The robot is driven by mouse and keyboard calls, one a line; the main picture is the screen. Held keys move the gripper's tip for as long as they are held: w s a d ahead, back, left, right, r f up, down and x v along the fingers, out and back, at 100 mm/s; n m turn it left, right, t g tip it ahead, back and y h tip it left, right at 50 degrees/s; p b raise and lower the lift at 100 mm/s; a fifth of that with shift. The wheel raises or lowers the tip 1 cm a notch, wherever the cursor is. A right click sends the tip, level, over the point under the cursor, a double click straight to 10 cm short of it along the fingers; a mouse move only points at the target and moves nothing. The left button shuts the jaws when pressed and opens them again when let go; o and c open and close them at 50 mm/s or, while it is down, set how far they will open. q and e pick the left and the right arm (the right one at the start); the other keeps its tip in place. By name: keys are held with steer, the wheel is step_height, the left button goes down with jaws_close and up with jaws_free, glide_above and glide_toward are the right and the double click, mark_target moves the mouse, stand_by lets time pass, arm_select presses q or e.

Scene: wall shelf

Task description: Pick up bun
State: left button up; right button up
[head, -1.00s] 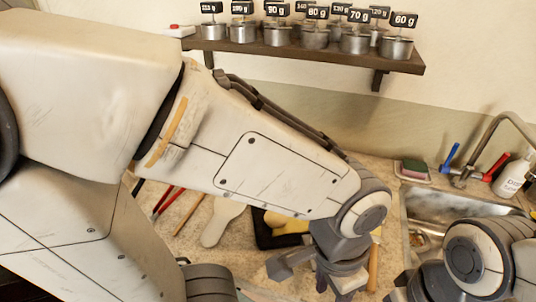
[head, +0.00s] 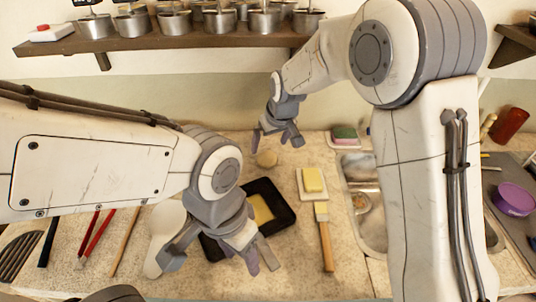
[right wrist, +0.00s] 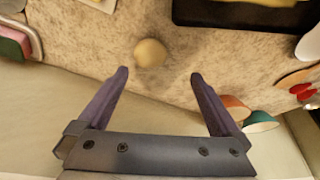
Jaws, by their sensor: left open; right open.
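The bun (head: 267,159) is a small round tan ball on the counter near the wall, behind the black tray. It also shows in the right wrist view (right wrist: 150,53), just beyond the fingertips and between their lines. My right gripper (head: 277,142) is open above and behind the bun; its open jaws (right wrist: 158,75) hold nothing.
A black tray (head: 285,205) with something yellow in it lies at mid-counter. Tools lie left. The shelf (head: 160,42) with metal pots hangs above.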

glide_above(268, 157)
steer(key=s, duration=0.1)
steer(key=f, duration=0.5)
steer(key=shift+s+d+p, duration=0.2)
steer(key=shift+d+p, duration=0.05)
steer(key=shift+p, duration=0.15)
steer(key=x, duration=0.1)
steer(key=p+x, duration=0.1)
steer(key=x, duration=0.2)
steer(key=shift+s+d+f+p, duration=0.1)
steer(key=shift+d+f+p, duration=0.2)
steer(key=shift+f, duration=0.25)
steer(key=shift+w+a+f, duration=0.1)
steer(key=shift+w+f, duration=0.1)
steer(key=shift+f, duration=0.25)
steer(key=c, duration=1.2)
steer(key=shift+o, duration=0.2)
